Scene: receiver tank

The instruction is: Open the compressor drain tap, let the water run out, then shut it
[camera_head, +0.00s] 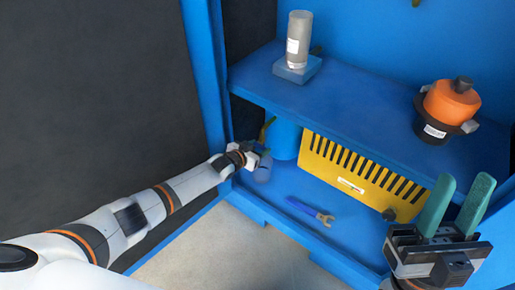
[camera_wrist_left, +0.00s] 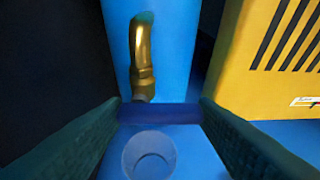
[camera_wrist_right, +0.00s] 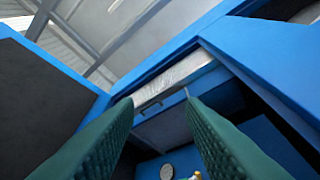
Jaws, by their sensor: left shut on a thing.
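The blue tank (camera_head: 286,138) stands at the left end of the lower shelf; it fills the middle of the left wrist view (camera_wrist_left: 175,50). A curved brass pipe (camera_wrist_left: 143,55) runs down its front. A dark blue bar (camera_wrist_left: 165,113), seemingly the tap lever, lies crosswise below the pipe. My left gripper (camera_head: 262,155) is shut on this bar, its fingers at the bar's two ends. A clear round vessel (camera_wrist_left: 150,155) stands below the bar; I cannot tell whether it holds water. My right gripper (camera_head: 455,205) is open and empty, raised at the right.
A yellow slotted guard (camera_head: 365,172) stands right of the tank. A blue-handled wrench (camera_head: 310,211) lies on the shelf floor. Above, the upper shelf (camera_head: 350,105) carries a grey cylinder (camera_head: 299,40) on a blue base and an orange-and-black pot (camera_head: 451,103).

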